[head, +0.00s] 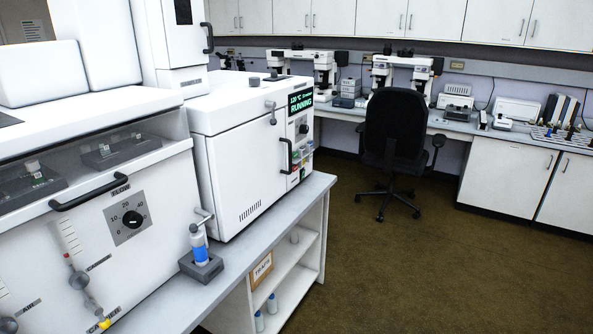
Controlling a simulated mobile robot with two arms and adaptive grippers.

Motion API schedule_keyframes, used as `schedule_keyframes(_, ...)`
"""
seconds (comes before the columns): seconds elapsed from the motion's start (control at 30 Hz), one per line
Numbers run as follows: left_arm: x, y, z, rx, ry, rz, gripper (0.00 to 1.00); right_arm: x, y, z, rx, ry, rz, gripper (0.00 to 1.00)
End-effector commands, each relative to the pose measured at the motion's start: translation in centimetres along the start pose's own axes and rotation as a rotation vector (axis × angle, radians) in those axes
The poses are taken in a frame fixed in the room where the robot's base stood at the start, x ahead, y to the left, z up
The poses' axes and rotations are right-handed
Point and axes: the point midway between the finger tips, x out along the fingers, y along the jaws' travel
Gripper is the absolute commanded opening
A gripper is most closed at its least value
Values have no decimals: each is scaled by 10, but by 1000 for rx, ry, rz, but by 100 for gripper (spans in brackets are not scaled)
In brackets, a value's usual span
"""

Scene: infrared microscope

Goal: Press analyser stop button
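The analyser (243,170) is a white box instrument on the bench in the middle of the head view. Below the display is a column of small controls (301,158) with green and red parts, seen at a steep angle. They are too small to tell which one is the stop button. A dark door handle (286,155) stands out just left of them. Neither of my grippers is in view.
A larger white instrument with a dial (132,218) and flow tubes fills the left. A blue-and-white bottle (199,249) stands on the bench (262,240) in front of the analyser. A black office chair (393,135) is at the back. The brown floor (420,265) at right is clear.

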Motion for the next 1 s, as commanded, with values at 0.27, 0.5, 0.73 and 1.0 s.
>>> schedule_keyframes(0.27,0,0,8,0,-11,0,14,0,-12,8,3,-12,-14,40)
schedule_keyframes(0.5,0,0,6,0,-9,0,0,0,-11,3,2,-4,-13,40)
schedule_keyframes(0.73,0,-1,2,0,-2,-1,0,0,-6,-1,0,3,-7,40)
schedule_keyframes(1.0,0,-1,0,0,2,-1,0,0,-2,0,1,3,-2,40)
